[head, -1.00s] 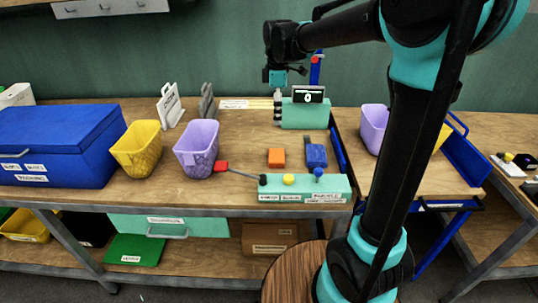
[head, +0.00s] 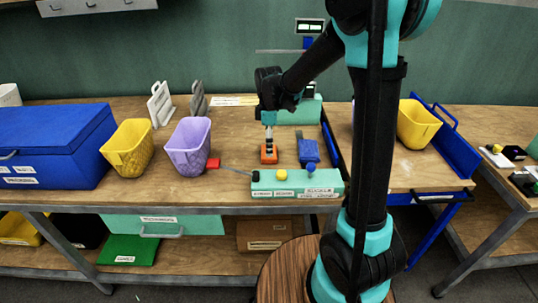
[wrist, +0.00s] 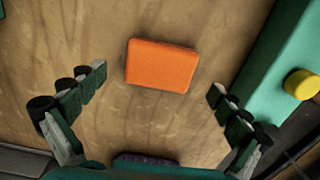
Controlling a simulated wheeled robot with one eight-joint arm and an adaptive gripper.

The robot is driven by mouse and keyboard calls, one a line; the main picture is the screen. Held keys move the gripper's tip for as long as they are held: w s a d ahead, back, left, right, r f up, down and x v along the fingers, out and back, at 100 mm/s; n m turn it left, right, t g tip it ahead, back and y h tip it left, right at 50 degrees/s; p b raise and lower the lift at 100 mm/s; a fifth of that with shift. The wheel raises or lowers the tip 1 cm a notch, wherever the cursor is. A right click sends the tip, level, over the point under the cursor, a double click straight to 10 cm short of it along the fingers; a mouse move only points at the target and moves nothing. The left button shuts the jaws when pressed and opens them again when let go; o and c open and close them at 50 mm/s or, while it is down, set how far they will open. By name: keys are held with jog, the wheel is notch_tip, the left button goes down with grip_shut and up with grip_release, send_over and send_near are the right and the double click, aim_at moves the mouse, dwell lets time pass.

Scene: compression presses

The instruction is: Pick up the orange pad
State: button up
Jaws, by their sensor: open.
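The orange pad (head: 269,157) lies on the wooden workbench (head: 230,150), behind the teal control box. In the wrist view the orange pad (wrist: 161,65) lies flat on the bare wood, a little beyond the line between the fingertips. My gripper (wrist: 158,84) is open and empty, with one finger on each side. In the head view my gripper (head: 269,143) points down over the pad and hides part of it. I cannot tell how far above the wood the fingertips are.
The teal control box (head: 297,190) with a yellow button (head: 281,175) is in front. A blue block (head: 309,152) stands right of the pad. A purple basket (head: 187,147), a yellow basket (head: 130,148) and a blue chest (head: 55,150) stand to the left.

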jog(key=shift+f, duration=1.2)
jog(key=c, duration=1)
jog(key=shift+o, duration=0.2)
notch_tip(320, 180, up, 20)
